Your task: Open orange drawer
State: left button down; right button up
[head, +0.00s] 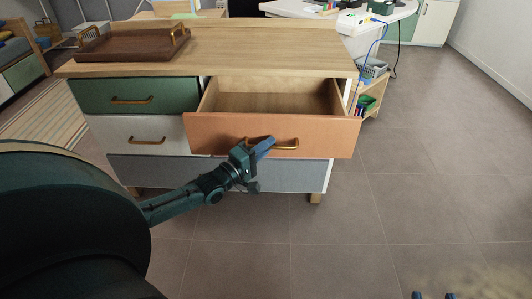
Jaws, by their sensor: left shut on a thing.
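The orange drawer (225,136) is pulled well out of the dresser, and its wooden interior shows from above and looks empty. Its brass handle (287,146) is on the front face. My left gripper (265,146) is shut on the left part of this handle, and its blue fingers hide some of it. My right gripper (433,295) shows only as two blue fingertips at the bottom right edge. They are apart with nothing between them, away from the drawer.
The dresser's wooden top (270,45) carries a brown tray (130,46). A green drawer (133,95) and a white drawer (140,137) at the left are shut. A low shelf (371,95) stands to the right. The tiled floor in front and at right is clear.

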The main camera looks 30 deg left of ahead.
pick_arm(q)
jog(key=c, duration=1.5)
grip_release()
jog(key=p+v, duration=0.3)
jog(key=v, duration=1)
pick_arm(e)
jog(key=shift+s+d+f+m+g+h, duration=0.1)
jog(key=shift+s+d+m+g+h, duration=0.15)
jog(key=shift+g, duration=0.3)
jog(key=shift+s+d+m+g+h, duration=0.15)
jog(key=shift+m+g+h, duration=0.15)
jog(key=shift+g, duration=0.25)
pick_arm(q)
jog(key=shift+s, duration=0.1)
